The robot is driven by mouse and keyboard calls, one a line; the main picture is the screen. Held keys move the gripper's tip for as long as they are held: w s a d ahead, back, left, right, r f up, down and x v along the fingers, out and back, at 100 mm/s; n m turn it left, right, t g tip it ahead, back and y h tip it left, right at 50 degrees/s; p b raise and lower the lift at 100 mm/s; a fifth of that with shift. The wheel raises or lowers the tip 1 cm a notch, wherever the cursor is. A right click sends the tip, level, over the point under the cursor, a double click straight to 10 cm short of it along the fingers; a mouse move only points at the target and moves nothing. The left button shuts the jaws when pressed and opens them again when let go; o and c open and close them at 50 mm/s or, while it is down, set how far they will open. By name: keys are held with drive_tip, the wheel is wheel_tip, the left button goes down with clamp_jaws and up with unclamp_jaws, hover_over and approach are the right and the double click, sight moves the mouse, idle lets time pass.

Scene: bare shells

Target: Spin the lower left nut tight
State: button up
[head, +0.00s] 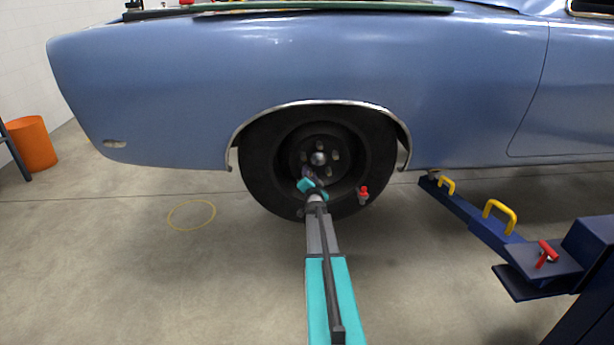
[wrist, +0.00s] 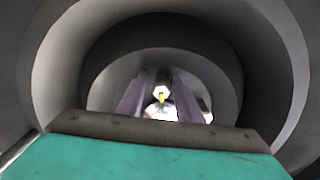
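The wheel (head: 375,145) has a dark rim with a round hub (head: 319,158) and several pale lug spots around it. My arm reaches up from below, and my gripper (head: 307,174) is at the hub's lower left, where it covers that part. In the wrist view my gripper (wrist: 160,84) shows two purple-grey fingers with a gap between them. A pale six-sided nut (wrist: 164,97) with a yellow centre shows in the gap, and the fingers appear to stand apart from it. Whether they touch it out of sight is unclear.
The rim wall (wrist: 265,60) curves closely around my gripper. A red-topped grey object (head: 363,196) is at the tyre's lower right. A blue lift arm (head: 465,210) with yellow handles lies right. A yellow ring (head: 191,228) lies on open floor at left.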

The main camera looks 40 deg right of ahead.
drive_tip(key=shift+o, duration=0.5)
drive_tip(key=shift+r, duration=0.1)
drive_tip(key=v, duration=1.3)
drive_tip(key=shift+s+a+b, duration=0.25)
drive_tip(key=shift+s+b, duration=0.05)
drive_tip(key=shift+b, duration=0.1)
drive_tip(key=shift+w+a, duration=0.1)
idle(0.4)
